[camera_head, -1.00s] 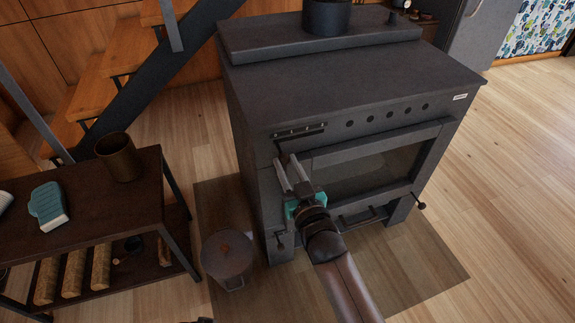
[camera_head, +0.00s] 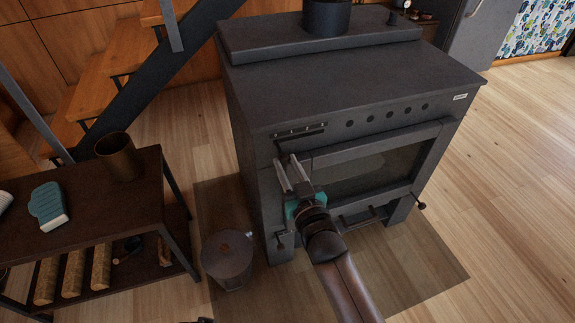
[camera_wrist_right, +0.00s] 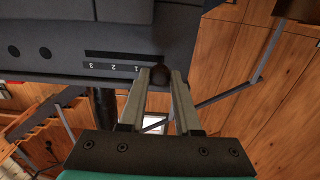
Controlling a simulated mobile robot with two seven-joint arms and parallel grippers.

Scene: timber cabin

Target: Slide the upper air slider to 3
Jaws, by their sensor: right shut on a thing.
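The black stove (camera_head: 350,85) stands in the middle of the head view. The upper air slider's slot and scale plate (camera_head: 300,130) are on its front, near the top left corner. The wrist view shows the scale (camera_wrist_right: 113,67) marked 3, 2, 1, upside down. The slider's dark round knob (camera_wrist_right: 160,74) sits at the end by the 1. My right gripper (camera_head: 288,160) reaches up to the slider from below. In the wrist view its two fingers (camera_wrist_right: 161,80) are shut on the knob, one on each side. My left gripper is not in view.
A dark side table (camera_head: 80,200) with a brown pot (camera_head: 119,157) and a teal mitt (camera_head: 47,205) stands at left. A metal bucket (camera_head: 227,262) is on the floor left of the stove. The stove's door handle (camera_head: 420,201) sticks out at right. The floor at right is clear.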

